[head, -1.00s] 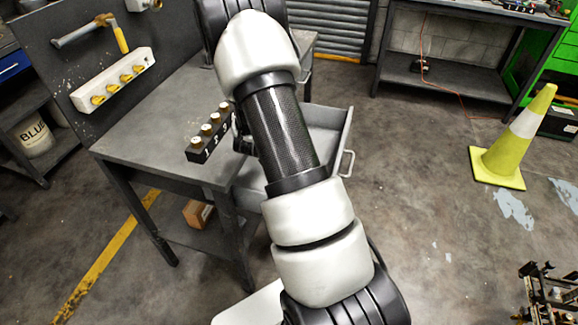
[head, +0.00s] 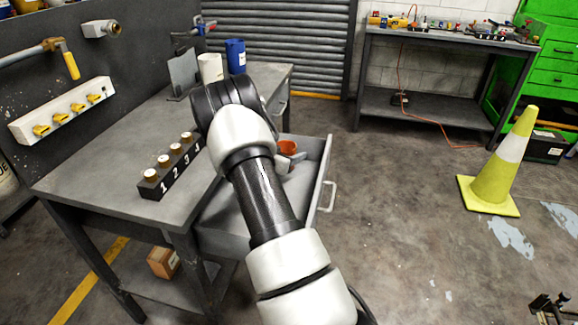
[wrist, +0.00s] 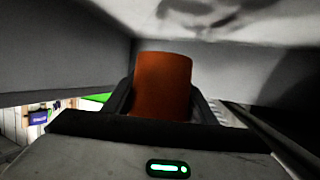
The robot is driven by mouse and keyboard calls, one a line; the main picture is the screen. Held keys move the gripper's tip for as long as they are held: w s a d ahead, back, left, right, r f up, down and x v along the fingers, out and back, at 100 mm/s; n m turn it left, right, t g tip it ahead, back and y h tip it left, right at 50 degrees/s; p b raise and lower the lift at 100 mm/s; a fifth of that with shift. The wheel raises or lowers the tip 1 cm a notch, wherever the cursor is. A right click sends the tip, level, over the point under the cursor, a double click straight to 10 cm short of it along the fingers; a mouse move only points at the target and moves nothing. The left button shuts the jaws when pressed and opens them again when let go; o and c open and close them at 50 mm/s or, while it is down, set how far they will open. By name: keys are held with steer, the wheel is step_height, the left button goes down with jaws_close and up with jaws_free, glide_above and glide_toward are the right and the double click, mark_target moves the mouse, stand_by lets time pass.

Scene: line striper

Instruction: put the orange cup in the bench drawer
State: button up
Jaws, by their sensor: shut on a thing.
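The orange cup (head: 288,147) shows at the far part of the open bench drawer (head: 321,178), partly hidden by my gripper. In the wrist view the cup (wrist: 163,80) stands between the two dark fingers of my gripper (wrist: 163,102), which is shut on it. Grey drawer walls surround the cup in the wrist view. I cannot tell whether the cup touches the drawer floor. The drawer is pulled out from the right side of the grey bench (head: 110,150), and my arm hides part of it.
A black block (head: 172,172) numbered 1 to 4 holds several capped items on the bench. A white cup (head: 210,67) and a blue cup (head: 236,56) stand farther back. A yellow cone (head: 497,165) is on the right. The floor between cone and drawer is clear.

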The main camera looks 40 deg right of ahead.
steer(key=shift+f+b, duration=0.35)
steer(key=shift+f, duration=1.3)
steer(key=shift+f+b, duration=0.5)
steer(key=shift+f, duration=0.15)
steer(key=o, duration=1.2)
steer(key=shift+o, duration=0.2)
steer(key=shift+r, duration=0.15)
steer(key=shift+a+r+p, duration=0.35)
steer(key=shift+r+p, duration=0.35)
steer(key=shift+r, duration=0.05)
steer(key=p+v, duration=0.1)
steer(key=v, duration=0.4)
steer(key=shift+s+a, duration=0.2)
steer(key=shift+a, duration=0.05)
steer(key=shift+s+a+r, duration=0.2)
steer(key=shift+a, duration=0.3)
